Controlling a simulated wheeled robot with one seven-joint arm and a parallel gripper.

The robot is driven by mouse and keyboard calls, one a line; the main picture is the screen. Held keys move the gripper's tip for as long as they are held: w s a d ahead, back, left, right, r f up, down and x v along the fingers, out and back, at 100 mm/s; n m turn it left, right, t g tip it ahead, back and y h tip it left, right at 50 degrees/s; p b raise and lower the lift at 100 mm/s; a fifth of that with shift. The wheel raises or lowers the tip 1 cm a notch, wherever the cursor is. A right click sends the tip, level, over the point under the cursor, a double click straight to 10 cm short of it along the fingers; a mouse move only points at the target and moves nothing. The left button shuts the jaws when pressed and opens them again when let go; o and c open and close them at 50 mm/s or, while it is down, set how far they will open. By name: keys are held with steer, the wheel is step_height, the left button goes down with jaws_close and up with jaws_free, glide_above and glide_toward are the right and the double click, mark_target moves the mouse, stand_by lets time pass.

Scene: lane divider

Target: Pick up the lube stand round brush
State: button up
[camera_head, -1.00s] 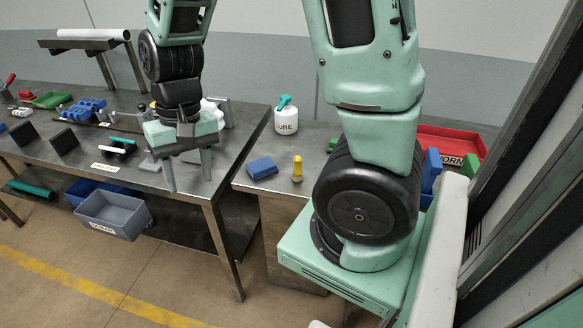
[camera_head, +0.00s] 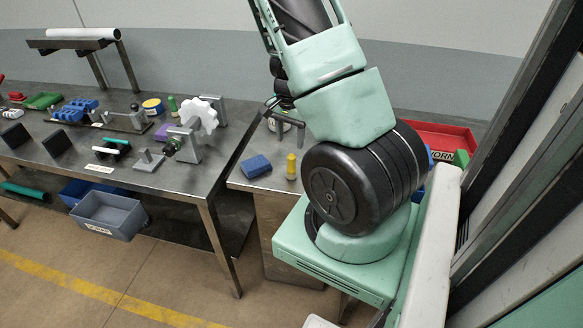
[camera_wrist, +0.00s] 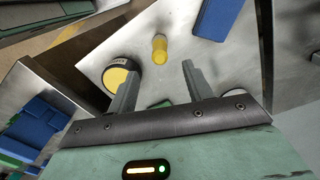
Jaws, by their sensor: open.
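A small upright yellow-topped piece (camera_head: 291,167), which looks like the round brush, stands on the metal lube stand (camera_head: 262,183), right of a blue block (camera_head: 256,166). In the wrist view the yellow piece (camera_wrist: 159,47) stands just beyond the gap between my fingertips, apart from them. The blue block (camera_wrist: 217,18) lies to its upper right there. My gripper (camera_wrist: 160,70) is open and empty, with its fingers spread to either side of the piece's line.
In the wrist view a black-rimmed round thing with a yellow face (camera_wrist: 119,78) sits close by the left finger. A red tray (camera_head: 447,138) is at the right behind my arm. The left workbench (camera_head: 190,183) holds a white wheel (camera_head: 199,116) and other parts.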

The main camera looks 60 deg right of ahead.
mark_target(291, 163)
step_height(291, 163, down, 5)
steer(key=shift+f, duration=0.1)
steer(key=shift+s+d+f, duration=0.1)
steer(key=shift+d+f, duration=0.05)
steer(key=shift+f, duration=1.2)
steer(key=shift+d+f, duration=0.1)
steer(key=shift+f, duration=1.2)
steer(key=shift+c, duration=0.3)
steer(key=c, duration=1)
